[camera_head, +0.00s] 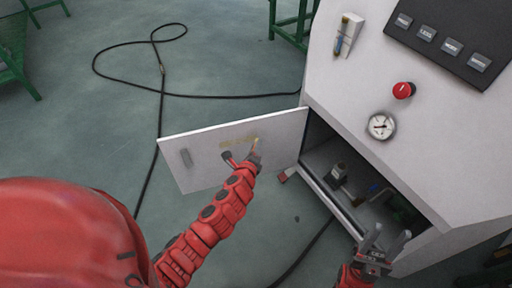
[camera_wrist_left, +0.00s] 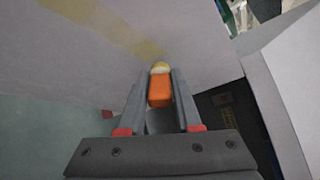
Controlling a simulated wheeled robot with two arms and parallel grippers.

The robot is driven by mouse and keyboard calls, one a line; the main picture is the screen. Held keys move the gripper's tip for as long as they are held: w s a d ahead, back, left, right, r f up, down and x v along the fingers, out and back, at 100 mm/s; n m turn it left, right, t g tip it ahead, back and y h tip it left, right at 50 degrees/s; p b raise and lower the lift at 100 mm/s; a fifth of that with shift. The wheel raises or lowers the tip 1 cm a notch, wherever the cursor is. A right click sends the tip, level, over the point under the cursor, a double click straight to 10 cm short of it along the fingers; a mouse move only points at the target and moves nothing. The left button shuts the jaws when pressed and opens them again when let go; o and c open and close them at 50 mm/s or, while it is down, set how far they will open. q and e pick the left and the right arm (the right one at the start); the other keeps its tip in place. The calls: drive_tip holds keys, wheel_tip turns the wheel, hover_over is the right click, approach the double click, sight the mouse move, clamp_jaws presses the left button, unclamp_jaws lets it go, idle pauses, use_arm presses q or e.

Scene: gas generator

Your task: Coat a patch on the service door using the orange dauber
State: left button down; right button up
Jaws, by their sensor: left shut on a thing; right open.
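The white service door (camera_head: 202,170) of the generator stands swung open to the left. A faint yellowish patch (camera_head: 236,142) shows on its face; in the left wrist view it is a yellowish streak (camera_wrist_left: 118,32). My left gripper (camera_head: 247,153) is at the door, right of the middle. In the left wrist view my left gripper (camera_wrist_left: 160,100) is shut on the orange dauber (camera_wrist_left: 160,92), whose pale tip points at the door. I cannot tell if the tip touches the door. My right gripper (camera_head: 383,241) is open and empty in front of the cabinet opening.
The generator cabinet (camera_head: 345,70) has a red knob (camera_head: 403,90), a round gauge (camera_head: 381,126) and a dark button panel (camera_head: 445,38). Its open compartment (camera_head: 350,180) holds several parts. A holder (camera_head: 347,34) is on its upper face. A black cable (camera_head: 165,90) lies on the floor.

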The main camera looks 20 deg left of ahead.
use_arm(q)
drive_tip(key=shift+w+a, duration=0.35)
drive_tip(key=shift+w, duration=0.2)
idle(0.4)
drive_tip(key=shift+s+a+p, duration=0.55)
drive_tip(key=shift+s+a, duration=0.55)
drive_tip(key=shift+a, duration=0.3)
drive_tip(key=shift+s+a+p, duration=0.5)
drive_tip(key=shift+s+a, duration=0.55)
drive_tip(key=shift+a, duration=0.3)
drive_tip(key=shift+s+a+p, duration=0.1)
drive_tip(key=shift+s+a, duration=0.6)
drive_tip(key=shift+a, duration=0.25)
drive_tip(key=shift+s+a+p, duration=0.1)
drive_tip(key=shift+s+a, duration=0.55)
drive_tip(key=shift+a, duration=0.35)
drive_tip(key=shift+s+a+p, duration=0.1)
drive_tip(key=shift+s+a, duration=0.6)
drive_tip(key=shift+a, duration=0.25)
drive_tip(key=shift+s+a, duration=0.15)
drive_tip(key=shift+s, duration=0.1)
drive_tip(key=shift+w+d+b, duration=0.4)
drive_tip(key=shift+w+d, duration=1.05)
drive_tip(key=shift+d, duration=0.5)
drive_tip(key=shift+w+d+b, duration=0.4)
drive_tip(key=shift+w+d, duration=1.1)
drive_tip(key=shift+d, duration=0.45)
drive_tip(key=shift+w+d+b, duration=0.4)
drive_tip(key=shift+w+d, duration=1.05)
drive_tip(key=shift+d, duration=0.5)
